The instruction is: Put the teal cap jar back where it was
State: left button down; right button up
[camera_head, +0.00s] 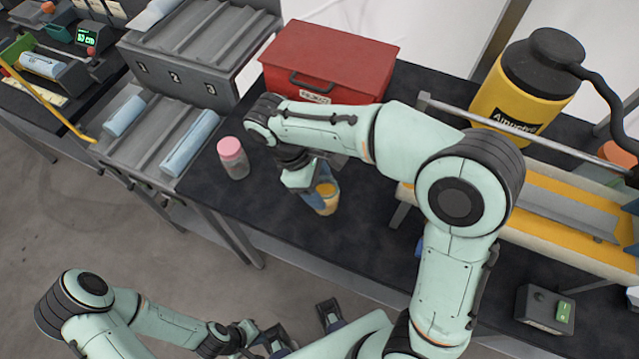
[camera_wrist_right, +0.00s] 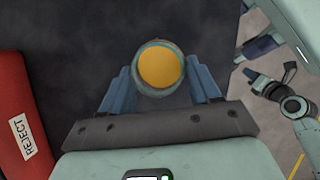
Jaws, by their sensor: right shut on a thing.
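A small jar (camera_head: 327,198) with an orange-yellow round face stands upright or nearly so at the dark table, between the fingers of my right gripper (camera_head: 314,195). In the right wrist view the jar (camera_wrist_right: 160,68) shows an orange disc inside a grey-teal ring. My right gripper (camera_wrist_right: 160,85) is shut on it, one blue finger on each side. Whether its base touches the table I cannot tell. A clear jar with a pink cap (camera_head: 233,158) stands apart to the left. My left gripper (camera_head: 303,328) is open and empty, low in front of the table.
A red reject box (camera_head: 325,62) stands behind the jars; it also shows in the right wrist view (camera_wrist_right: 18,120). A yellow jug (camera_head: 525,85) and a yellow-grey rack (camera_head: 560,215) are at right. Grey numbered racks (camera_head: 190,65) stand left. Bare table (camera_head: 330,240) lies in front.

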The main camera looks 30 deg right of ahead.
jog(key=shift+f, duration=0.1)
jog(key=o, duration=1.2)
pick_arm(q)
jog(key=r+p, duration=0.1)
jog(key=w+r+p, duration=0.1)
jog(key=r, duration=0.1)
jog(key=shift+w+r+p, duration=0.15)
jog(key=shift+w+p, duration=0.2)
jog(key=shift+p, duration=0.05)
pick_arm(e)
jog(key=v, duration=1.2)
